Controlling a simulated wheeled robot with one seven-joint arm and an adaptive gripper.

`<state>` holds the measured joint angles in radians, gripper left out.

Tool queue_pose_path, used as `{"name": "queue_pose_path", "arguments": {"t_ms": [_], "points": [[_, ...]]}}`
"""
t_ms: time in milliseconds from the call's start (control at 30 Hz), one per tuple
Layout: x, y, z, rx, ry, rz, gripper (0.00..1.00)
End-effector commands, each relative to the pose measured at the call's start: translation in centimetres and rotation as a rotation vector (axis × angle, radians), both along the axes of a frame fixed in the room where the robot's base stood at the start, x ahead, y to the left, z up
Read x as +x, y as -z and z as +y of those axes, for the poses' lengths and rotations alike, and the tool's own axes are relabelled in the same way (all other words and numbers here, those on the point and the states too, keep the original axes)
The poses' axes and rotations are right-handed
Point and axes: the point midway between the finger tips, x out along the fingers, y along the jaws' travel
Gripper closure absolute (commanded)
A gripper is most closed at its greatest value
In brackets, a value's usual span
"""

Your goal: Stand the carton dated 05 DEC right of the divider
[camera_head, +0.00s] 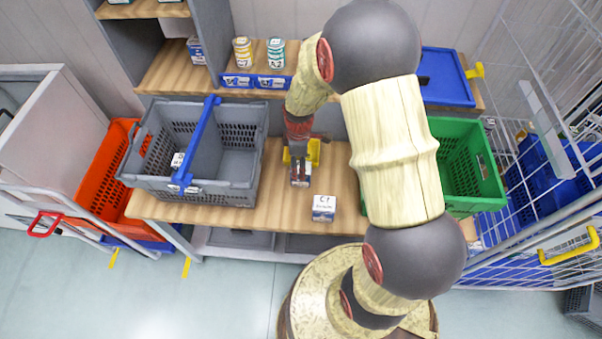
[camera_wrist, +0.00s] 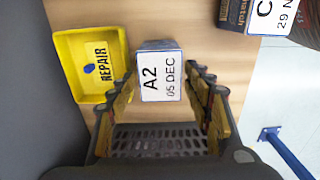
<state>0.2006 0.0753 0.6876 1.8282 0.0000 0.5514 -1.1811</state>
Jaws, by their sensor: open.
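The carton labelled A2, 05 DEC (camera_wrist: 160,76) stands on the wooden bench; it also shows in the head view (camera_head: 300,175), just in front of my gripper. My gripper (camera_head: 298,158) is open above the bench. In the wrist view my gripper's fingers (camera_wrist: 160,92) are spread on either side of the carton, with visible gaps; I cannot tell how far down they reach. The grey tote (camera_head: 228,184) stands left of my gripper. A blue divider (camera_head: 196,140) splits it. Its right compartment looks empty; a small white-labelled item (camera_head: 177,160) is in the left one.
A yellow REPAIR tray (camera_wrist: 85,52) lies beside the carton. Another carton, C1 (camera_head: 323,208), stands near the bench's front edge. A green crate (camera_head: 460,150) is at right, an orange tote (camera_head: 110,170) at far left. Cans (camera_head: 276,52) stand on the back shelf.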

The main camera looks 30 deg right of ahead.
Motion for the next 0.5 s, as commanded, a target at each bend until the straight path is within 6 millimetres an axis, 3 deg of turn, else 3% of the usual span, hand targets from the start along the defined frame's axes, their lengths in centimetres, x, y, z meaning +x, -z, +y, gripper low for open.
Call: {"name": "queue_pose_path", "arguments": {"t_ms": [267, 500], "points": [[-0.1, 2.5, -0.1, 0.0, 0.002, 0.0, 0.49], [-0.4, 6.0, -0.4, 0.0, 0.002, 0.002, 0.49]]}}
